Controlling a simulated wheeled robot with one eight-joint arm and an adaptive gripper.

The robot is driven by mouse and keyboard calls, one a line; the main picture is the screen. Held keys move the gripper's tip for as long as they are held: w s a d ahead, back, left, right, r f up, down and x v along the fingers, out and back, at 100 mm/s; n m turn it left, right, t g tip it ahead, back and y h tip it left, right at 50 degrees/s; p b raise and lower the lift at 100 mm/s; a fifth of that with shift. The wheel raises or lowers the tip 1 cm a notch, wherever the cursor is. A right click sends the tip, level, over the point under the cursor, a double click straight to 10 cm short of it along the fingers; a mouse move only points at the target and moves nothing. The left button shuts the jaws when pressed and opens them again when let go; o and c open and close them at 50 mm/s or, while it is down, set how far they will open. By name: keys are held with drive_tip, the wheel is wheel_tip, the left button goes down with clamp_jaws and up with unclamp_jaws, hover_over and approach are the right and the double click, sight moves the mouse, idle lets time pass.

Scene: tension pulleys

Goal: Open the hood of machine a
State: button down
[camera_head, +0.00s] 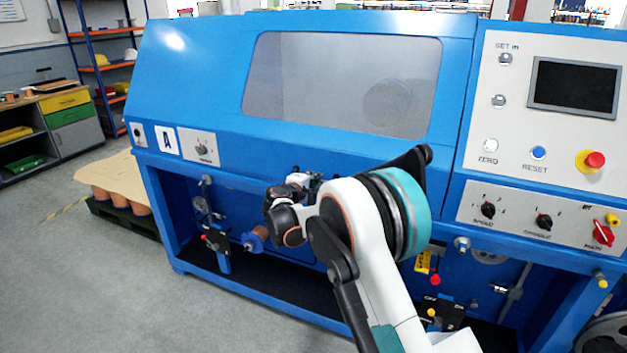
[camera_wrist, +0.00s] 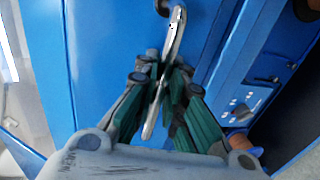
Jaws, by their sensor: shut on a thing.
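Machine a is the large blue machine (camera_head: 225,167) with an "A" label (camera_head: 167,140) on its front left. Its blue hood (camera_head: 195,75) has a grey see-through window (camera_head: 340,82) and lies down, closed, over the top. My gripper (camera_wrist: 166,85) is shut on the curved metal hood handle (camera_wrist: 175,30), which passes between its green-padded fingers in the wrist view. In the head view my gripper (camera_head: 308,183) is at the hood's lower front edge, and my arm partly hides it and the handle.
A control panel (camera_head: 545,110) with a dark screen, buttons and knobs stands right of the hood. Spools and pulleys sit in the open bay below. A pallet (camera_head: 125,212), a shelf and a workbench (camera_head: 50,125) stand left. The floor at front left is clear.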

drive_tip(key=s+a+r+g+y+p, duration=0.1)
drive_tip(key=s+a+r+g+p, duration=0.25)
drive_tip(key=s+r+p, duration=0.75)
drive_tip(key=s+a+r+g+y+p, duration=0.15)
drive_tip(key=s+a+r+p, duration=0.25)
drive_tip(key=s+r+p, duration=0.55)
drive_tip(key=s+a+r+g+y+p, duration=0.1)
drive_tip(key=s+r+g+p, duration=0.2)
drive_tip(key=r+p, duration=0.5)
drive_tip(key=s+a+r+g+y+p, duration=0.1)
drive_tip(key=s+r+g+p, duration=0.2)
drive_tip(key=r, duration=2.3)
drive_tip(key=shift+s+a+r+g+p, duration=0.15)
drive_tip(key=shift+s+r+g+p, duration=0.2)
drive_tip(key=shift+p, duration=2.2)
drive_tip(key=shift+w, duration=0.1)
drive_tip(key=c, duration=1.7)
unclamp_jaws()
drive_tip(key=shift+o, duration=0.2)
